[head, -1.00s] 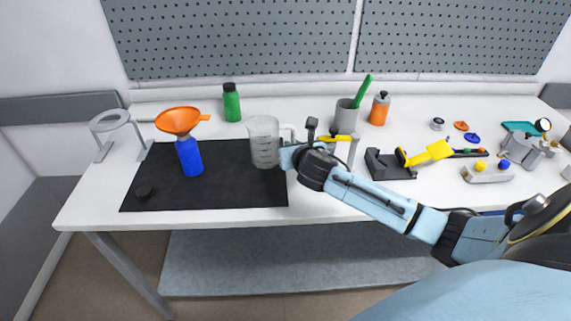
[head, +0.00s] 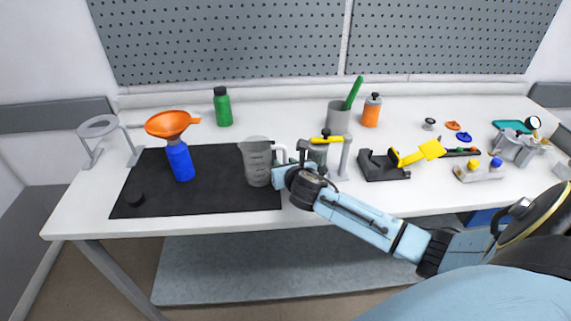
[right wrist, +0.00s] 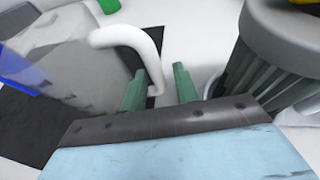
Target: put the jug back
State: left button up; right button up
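The clear measuring jug (head: 257,165) stands upright on the right part of the black mat (head: 215,200), with its white handle to the right. The handle (right wrist: 135,38) also shows in the right wrist view, where its lower end lies between my fingertips. My right gripper (head: 284,177) is beside the jug's handle side. In the right wrist view its two green fingers (right wrist: 158,88) are apart, with a gap on either side of the handle end. My left gripper is not in view.
A blue bottle (head: 180,163) with an orange funnel (head: 170,124) stands on the mat, near a black cap (head: 136,200). A grey stand (head: 318,155) with a yellow-topped part is close right of my gripper. A green bottle (head: 222,107) stands behind. The mat's middle is clear.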

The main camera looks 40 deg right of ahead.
jog(key=shift+r, duration=0.15)
jog(key=shift+s+r, duration=0.1)
jog(key=shift+s, duration=0.1)
jog(key=p+v, duration=0.1)
jog(key=v, duration=1)
jog(key=shift+s+a+r+p, duration=0.1)
jog(key=shift+s+a+p, duration=0.1)
jog(key=shift+s+p, duration=0.15)
